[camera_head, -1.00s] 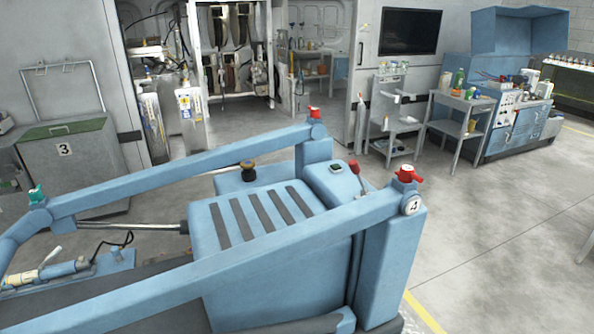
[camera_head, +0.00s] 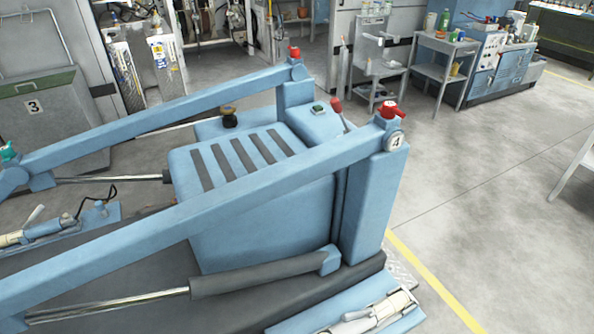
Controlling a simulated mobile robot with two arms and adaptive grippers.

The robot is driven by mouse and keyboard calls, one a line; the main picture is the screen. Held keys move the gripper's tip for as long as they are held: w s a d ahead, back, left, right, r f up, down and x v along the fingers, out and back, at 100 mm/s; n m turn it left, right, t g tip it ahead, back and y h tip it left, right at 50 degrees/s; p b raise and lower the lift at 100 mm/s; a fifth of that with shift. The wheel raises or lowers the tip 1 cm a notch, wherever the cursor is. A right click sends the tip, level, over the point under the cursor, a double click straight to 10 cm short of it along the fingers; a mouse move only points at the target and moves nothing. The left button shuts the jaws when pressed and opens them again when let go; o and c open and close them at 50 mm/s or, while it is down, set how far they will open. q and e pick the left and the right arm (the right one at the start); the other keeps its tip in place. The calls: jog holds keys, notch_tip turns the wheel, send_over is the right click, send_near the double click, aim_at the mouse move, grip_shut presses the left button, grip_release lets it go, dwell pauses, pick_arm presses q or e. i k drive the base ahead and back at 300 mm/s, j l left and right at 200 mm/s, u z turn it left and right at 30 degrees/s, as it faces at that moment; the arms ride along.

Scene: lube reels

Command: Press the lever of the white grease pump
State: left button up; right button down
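No gripper of mine shows in this view. I cannot tell for sure which thing is the white grease pump. A tall white cylinder with a printed label (camera_head: 166,62) stands upright at the back left, and a second slim labelled cylinder (camera_head: 125,75) stands to its left. Their tops are cut off or too small to show a lever clearly. A cream cylindrical fitting (camera_head: 22,236) lies on a blue plate at the left edge. A similar white fitting (camera_head: 375,312) lies at the bottom edge, partly cut off.
A large blue machine with long sloping beams (camera_head: 190,213) fills the left and middle foreground. A grey bin marked 3 (camera_head: 40,118) stands at the left. A grey side table (camera_head: 441,60) and a blue workbench (camera_head: 500,62) stand at the back right.

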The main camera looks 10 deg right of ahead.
aim_at(356, 314)
jog(key=k+z, duration=0.1)
jog(key=z, duration=0.3)
jog(key=k+z, duration=0.1)
jog(key=z, duration=0.35)
jog(key=k+l+z, duration=0.2)
jog(key=k+l, duration=0.05)
